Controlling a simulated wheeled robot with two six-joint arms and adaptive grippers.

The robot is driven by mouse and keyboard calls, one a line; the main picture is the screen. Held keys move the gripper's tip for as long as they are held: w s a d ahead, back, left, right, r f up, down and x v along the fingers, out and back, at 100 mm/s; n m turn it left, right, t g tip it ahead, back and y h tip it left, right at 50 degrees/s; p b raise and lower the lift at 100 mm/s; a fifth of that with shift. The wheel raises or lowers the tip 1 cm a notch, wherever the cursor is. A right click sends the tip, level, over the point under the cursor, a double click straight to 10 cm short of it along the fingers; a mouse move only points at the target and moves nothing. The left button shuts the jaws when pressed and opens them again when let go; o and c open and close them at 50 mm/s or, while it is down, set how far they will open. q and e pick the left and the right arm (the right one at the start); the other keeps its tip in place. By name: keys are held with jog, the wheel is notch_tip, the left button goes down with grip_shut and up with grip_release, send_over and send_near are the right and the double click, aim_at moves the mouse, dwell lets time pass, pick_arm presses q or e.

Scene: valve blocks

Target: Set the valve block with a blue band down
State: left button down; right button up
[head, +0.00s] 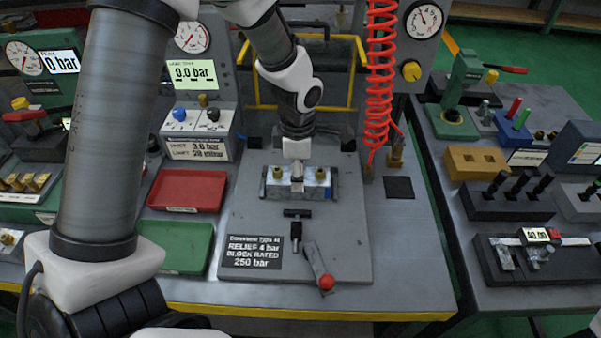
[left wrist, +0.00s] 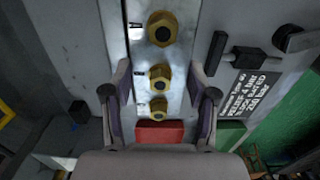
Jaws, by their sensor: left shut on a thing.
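The valve block (head: 318,184) is a silver block with brass fittings, low over the grey fixture plate (head: 345,240). Dark jaw-like pieces flank its ends. I cannot tell whether it rests there or hangs just above. My left gripper (head: 298,178) points down and is shut on the block's middle. In the left wrist view, the block (left wrist: 138,70) shows brass ports in a row between the fingers of my left gripper (left wrist: 158,100). My right gripper is not in view.
A red tray (head: 187,190) and a green tray (head: 184,247) lie left of the plate. A red-knobbed lever (head: 322,273) and a black T-handle (head: 297,228) are in front of the block. A red coiled hose (head: 379,90) hangs behind right.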

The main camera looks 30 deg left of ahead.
pick_arm(q)
jog(key=shift+f, duration=0.15)
jog(key=shift+c, duration=1.6)
grip_release()
notch_tip(320, 180, up, 12)
jog(key=shift+r, duration=0.2)
jog(key=shift+p, duration=0.3)
